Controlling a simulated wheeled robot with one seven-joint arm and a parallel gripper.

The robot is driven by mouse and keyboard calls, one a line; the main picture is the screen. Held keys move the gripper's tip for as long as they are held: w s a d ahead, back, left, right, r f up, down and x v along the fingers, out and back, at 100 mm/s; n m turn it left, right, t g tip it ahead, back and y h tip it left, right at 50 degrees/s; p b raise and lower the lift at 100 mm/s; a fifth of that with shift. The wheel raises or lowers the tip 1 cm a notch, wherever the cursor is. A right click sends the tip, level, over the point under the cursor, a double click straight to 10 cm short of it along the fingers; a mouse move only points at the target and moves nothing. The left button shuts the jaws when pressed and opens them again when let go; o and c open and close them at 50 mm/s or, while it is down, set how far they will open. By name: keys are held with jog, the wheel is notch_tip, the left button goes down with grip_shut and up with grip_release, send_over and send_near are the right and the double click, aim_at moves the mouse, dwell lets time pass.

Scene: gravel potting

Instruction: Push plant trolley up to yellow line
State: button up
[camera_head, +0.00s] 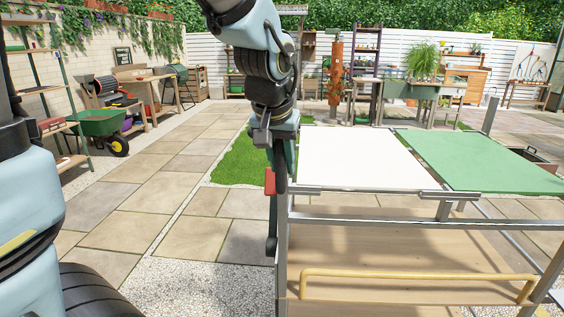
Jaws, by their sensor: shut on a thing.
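A grey metal frame (283,260) stands close in front of me at the right, with a white panel (360,158), a green panel (480,162) and a wooden lower shelf (400,255). A yellow bar (415,274) runs along its near side. I see no wheels on it and cannot tell if it is the plant trolley. My gripper (282,150) points down at its left edge. It is shut on a slim dark thing with a red part (270,181) that hangs beside the frame's left post. The fingertips are hard to make out. No yellow line shows.
Paving (150,200) is open at the left, with white gravel (195,288) nearer and a grass patch (240,160) behind the gripper. A green wheelbarrow (100,125) stands far left. A grassy potted plant (425,65) and benches stand at the back.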

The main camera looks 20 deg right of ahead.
grip_shut()
dwell(0.8)
